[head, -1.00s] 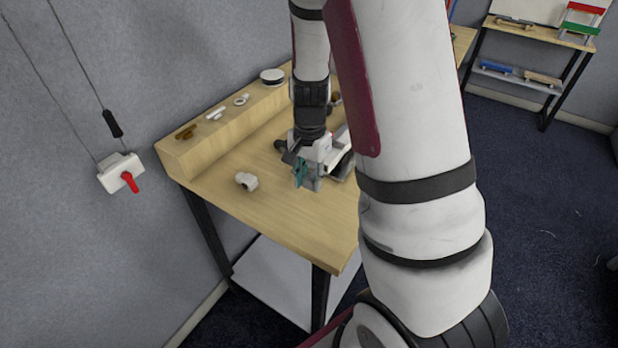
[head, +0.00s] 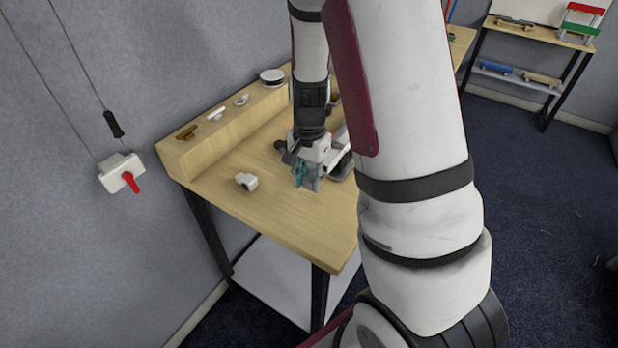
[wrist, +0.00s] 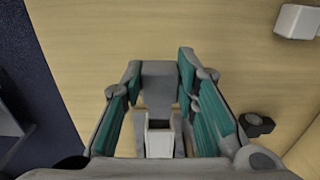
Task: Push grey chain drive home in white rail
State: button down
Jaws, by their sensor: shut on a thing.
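My gripper (head: 306,178) is low over the wooden table, its teal finger pads showing in the head view. In the wrist view my gripper (wrist: 158,80) is shut on a grey block, which I take as the grey chain drive (wrist: 160,82), held between the teal pads. The same grey block shows beneath the fingers in the head view (head: 313,184). A white squared piece (wrist: 160,142) lies between the fingers closer to the wrist camera; it may be part of the white rail, but I cannot tell how the two fit. My arm and fingers hide much of this area.
A white fitting (head: 246,181) lies left of my gripper on the table (head: 285,225). Several small parts and a round white-and-black item (head: 272,76) sit on the raised back ledge. Black-and-white items (head: 342,165) stand close to the right of my gripper. The table's front left is clear.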

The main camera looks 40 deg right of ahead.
jog(key=shift+w+d+b, duration=0.2)
jog(key=shift+w+d, duration=0.2)
jog(key=shift+d, duration=0.45)
jog(key=shift+w+d+b, duration=0.2)
jog(key=shift+w+d, duration=0.15)
jog(key=shift+d, duration=0.5)
dwell(0.7)
jog(key=c, duration=1.2)
grip_release()
notch_tip(320, 180, up, 12)
